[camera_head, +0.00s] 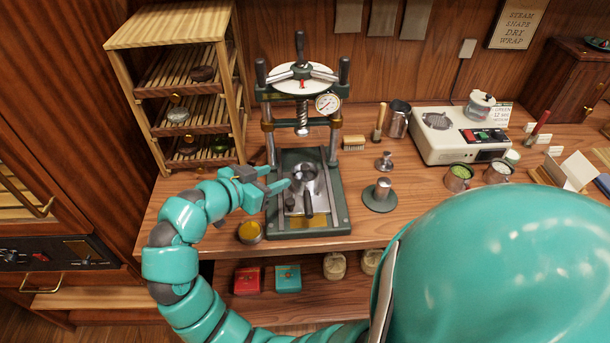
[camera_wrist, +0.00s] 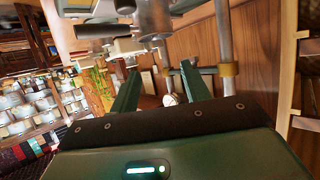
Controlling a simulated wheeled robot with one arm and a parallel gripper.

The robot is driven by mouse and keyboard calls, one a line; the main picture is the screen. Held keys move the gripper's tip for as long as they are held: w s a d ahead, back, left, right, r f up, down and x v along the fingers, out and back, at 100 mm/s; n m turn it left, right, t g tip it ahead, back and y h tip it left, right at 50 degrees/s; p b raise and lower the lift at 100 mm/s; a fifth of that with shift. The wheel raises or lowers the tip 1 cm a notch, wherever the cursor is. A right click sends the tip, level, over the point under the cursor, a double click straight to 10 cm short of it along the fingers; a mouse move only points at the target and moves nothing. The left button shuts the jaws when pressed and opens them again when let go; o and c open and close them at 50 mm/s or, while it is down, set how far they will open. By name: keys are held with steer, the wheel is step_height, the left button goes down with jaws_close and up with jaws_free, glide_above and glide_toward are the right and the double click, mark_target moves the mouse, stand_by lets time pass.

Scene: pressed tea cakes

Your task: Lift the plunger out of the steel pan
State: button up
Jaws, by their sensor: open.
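The steel pan (camera_head: 295,187) lies on the green bed of the screw press, its dark handle (camera_head: 308,206) toward the front. A rounded steel piece, apparently the plunger (camera_head: 304,173), shows in the pan; its outline is hard to make out. My gripper (camera_head: 280,180) is open and empty, just left of the pan, with its fingers pointing right. In the wrist view, my gripper's two green fingers (camera_wrist: 160,88) stand apart with nothing held between them. Blurred steel parts (camera_wrist: 150,17) cross the top of that view; I cannot tell which is the plunger.
The press screw (camera_head: 302,117) hangs above the pan between two steel columns (camera_head: 335,142). A wooden rack (camera_head: 158,120) stands behind my arm. A small yellow-filled dish (camera_head: 250,232) sits left of the press. A steel piece on a green disc (camera_head: 381,194) stands to its right.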

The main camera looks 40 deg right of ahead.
mark_target(303, 168)
steer(key=shift+s+p+x, duration=0.15)
steer(key=shift+p+x, duration=0.55)
steer(key=shift+x, duration=1.65)
steer(key=shift+s+p+x, duration=0.1)
steer(key=shift+p+x, duration=0.55)
steer(key=shift+x, duration=1.65)
steer(key=shift+w+d+f, duration=0.2)
steer(key=shift+d+f, duration=0.1)
steer(key=shift+d, duration=0.35)
steer(key=shift+c, duration=0.5)
jaws_close()
